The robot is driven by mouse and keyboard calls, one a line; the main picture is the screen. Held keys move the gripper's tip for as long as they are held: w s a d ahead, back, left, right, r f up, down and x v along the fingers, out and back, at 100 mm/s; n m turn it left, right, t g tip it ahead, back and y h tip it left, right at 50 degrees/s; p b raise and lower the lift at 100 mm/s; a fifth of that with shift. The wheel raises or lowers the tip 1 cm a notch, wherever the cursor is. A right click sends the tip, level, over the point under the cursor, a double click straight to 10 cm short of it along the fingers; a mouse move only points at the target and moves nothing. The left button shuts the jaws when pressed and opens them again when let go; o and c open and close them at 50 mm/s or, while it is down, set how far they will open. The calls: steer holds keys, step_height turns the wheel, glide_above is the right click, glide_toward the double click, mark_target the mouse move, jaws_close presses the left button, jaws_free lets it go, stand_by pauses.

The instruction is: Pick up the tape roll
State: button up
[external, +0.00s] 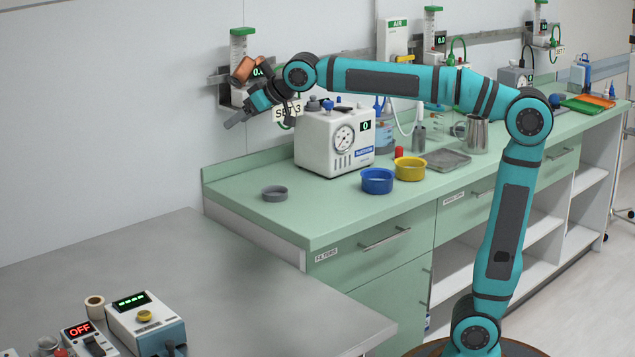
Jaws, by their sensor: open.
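A small beige roll with a brown centre (95,306), which looks like the tape roll, is at the lower left on the grey table (200,270). It sits at the back left of a box with a green display, and its lower part is partly hidden. My gripper (262,118) is open and appears empty. It is high at the upper left, in front of the wall fittings and left of the white gauge machine, well away from the roll.
A white gauge machine (335,140), a grey dish (274,193), a blue bowl (377,181) and a yellow bowl (410,168) stand on the green counter (320,215). The display box (150,325) and an "OFF" box (88,340) crowd the roll. Most of the grey table is clear.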

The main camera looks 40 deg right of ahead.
steer(key=a+f+n+g, duration=0.1)
steer(key=a+f+g, duration=0.1)
steer(key=a, duration=1)
steer(key=n+g+h, duration=0.2)
steer(key=n+g, duration=0.1)
steer(key=g, duration=0.1)
glide_above(95, 302)
steer(key=s+d, duration=0.4)
steer(key=s, duration=0.2)
step_height(95, 302, down, 14)
steer(key=x, duration=1.6)
steer(key=shift+w+f, duration=0.25)
steer(key=c, duration=1)
